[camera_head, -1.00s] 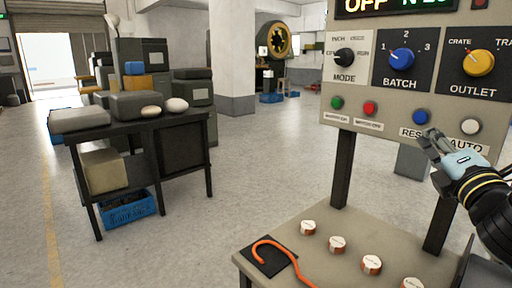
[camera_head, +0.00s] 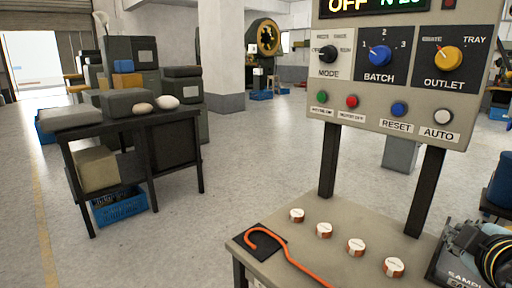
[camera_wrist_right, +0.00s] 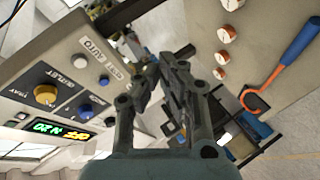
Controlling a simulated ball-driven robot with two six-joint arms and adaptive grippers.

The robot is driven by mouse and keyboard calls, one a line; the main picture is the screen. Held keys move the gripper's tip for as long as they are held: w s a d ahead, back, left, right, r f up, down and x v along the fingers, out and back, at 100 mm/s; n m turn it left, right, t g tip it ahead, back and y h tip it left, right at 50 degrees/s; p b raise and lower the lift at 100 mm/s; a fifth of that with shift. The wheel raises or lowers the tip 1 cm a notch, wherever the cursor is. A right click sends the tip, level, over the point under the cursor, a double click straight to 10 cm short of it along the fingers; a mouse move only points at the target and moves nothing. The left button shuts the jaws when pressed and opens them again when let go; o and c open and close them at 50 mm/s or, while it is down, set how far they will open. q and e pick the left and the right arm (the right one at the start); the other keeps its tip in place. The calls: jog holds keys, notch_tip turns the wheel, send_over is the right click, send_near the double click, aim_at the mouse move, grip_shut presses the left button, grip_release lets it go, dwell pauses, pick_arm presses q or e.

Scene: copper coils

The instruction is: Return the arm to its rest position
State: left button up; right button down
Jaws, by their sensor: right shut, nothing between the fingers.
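My right gripper (camera_head: 458,238) is low at the right edge of the head view, below and to the right of the control panel (camera_head: 300,80). It is beside the small table (camera_head: 330,235), near a dark tray labelled "SAMPLE" (camera_head: 436,268). Part of my arm hides the tray. In the right wrist view my gripper (camera_wrist_right: 159,66) has its fingertips together with nothing between them. The panel's AUTO button (camera_head: 443,116) and RESET button (camera_head: 399,109) are clear of the gripper. My left gripper is not in view.
Several white-and-copper coils (camera_head: 357,247) stand in a row on the table. An orange hook (camera_head: 285,252) lies at its front left, partly on a black pad. A dark bench (camera_head: 150,130) with boxes stands at the left. Open floor lies between.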

jog(key=s+a+f+m+g+y, duration=0.2)
jog(key=s+a+f+m+g, duration=0.25)
jog(key=s, duration=0.55)
jog(key=s+a+f+m+g+y, duration=0.3)
jog(key=s+a+f+g, duration=0.15)
jog(key=s, duration=0.55)
jog(key=s+d+f+g, duration=0.1)
jog(key=s+f, duration=0.1)
jog(key=f, duration=1.2)
jog(key=s+d+f, duration=0.1)
jog(key=s+f, duration=0.2)
jog(key=f, duration=1.2)
jog(key=s+d+f+g, duration=0.1)
jog(key=s+f, duration=1.1)
jog(key=s, duration=0.4)
jog(key=shift+f, duration=0.25)
jog(key=shift+s, duration=0.1)
